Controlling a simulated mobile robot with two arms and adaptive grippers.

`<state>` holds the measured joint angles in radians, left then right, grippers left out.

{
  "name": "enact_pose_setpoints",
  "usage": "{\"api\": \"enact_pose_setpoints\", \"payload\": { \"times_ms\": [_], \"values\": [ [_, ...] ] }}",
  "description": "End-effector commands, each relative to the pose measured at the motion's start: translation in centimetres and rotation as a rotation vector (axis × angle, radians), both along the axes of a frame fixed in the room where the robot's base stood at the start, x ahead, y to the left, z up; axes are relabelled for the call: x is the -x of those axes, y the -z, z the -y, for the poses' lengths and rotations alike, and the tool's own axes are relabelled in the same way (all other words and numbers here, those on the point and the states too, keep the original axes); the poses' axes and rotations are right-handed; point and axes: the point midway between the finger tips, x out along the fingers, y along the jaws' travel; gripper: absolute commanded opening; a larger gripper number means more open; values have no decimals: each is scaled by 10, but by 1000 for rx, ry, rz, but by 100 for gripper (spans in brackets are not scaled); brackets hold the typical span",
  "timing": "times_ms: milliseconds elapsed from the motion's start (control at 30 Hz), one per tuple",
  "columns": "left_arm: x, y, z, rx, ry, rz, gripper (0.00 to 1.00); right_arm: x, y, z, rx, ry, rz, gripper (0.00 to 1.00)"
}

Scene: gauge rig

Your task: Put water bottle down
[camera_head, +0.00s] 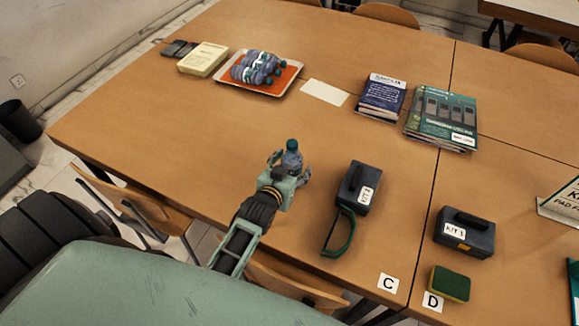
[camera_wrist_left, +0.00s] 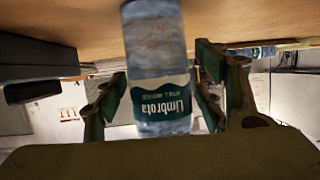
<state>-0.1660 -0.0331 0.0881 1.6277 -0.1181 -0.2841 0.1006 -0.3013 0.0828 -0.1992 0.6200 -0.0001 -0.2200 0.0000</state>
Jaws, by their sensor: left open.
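A clear water bottle (camera_head: 292,158) with a blue cap stands upright on the wooden table (camera_head: 200,120), near its front edge. My left gripper (camera_head: 289,168) is open around it, with a finger on either side. Gaps show between the fingers and the bottle there. The bottle's lower part is hidden by the gripper in the head view. My right gripper is not in view.
A dark kit box (camera_head: 360,188) with a green strap (camera_head: 341,235) lies right of the gripper. A tray (camera_head: 283,88) with several bottles stands at the back, beside a white sheet (camera_head: 325,92). Books (camera_head: 442,118), another kit box (camera_head: 464,234) and a sponge (camera_head: 450,283) lie further right.

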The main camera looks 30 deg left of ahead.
Motion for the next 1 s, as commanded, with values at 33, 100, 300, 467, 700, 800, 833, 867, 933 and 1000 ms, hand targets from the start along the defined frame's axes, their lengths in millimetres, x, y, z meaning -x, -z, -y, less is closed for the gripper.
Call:
{"api": "enact_pose_setpoints", "payload": {
  "times_ms": [33, 100, 300, 467, 700, 800, 833, 867, 933, 1000],
  "values": [
    [0, -5, 0, 0, 0, 1, 64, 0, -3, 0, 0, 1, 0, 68],
    [6, -4, 1, 0, 0, 0, 64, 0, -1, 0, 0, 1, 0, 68],
    [38, -16, 5, 1, 1, -2, 64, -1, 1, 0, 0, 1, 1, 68],
    [68, -29, 8, 0, 1, -1, 64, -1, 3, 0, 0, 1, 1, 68],
    [101, -43, 12, 0, 0, -1, 64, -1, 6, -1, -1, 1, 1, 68],
    [107, -47, 13, 0, 0, 0, 64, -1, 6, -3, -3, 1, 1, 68],
    [108, -47, 13, 0, 0, 0, 64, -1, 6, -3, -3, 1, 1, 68],
    [109, -48, 13, 0, 0, 0, 64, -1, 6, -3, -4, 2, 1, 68],
    [110, -49, 13, 0, 0, 1, 64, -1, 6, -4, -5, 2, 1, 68],
    [110, -49, 13, 0, 0, 1, 64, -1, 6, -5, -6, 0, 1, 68]
  ]
}}
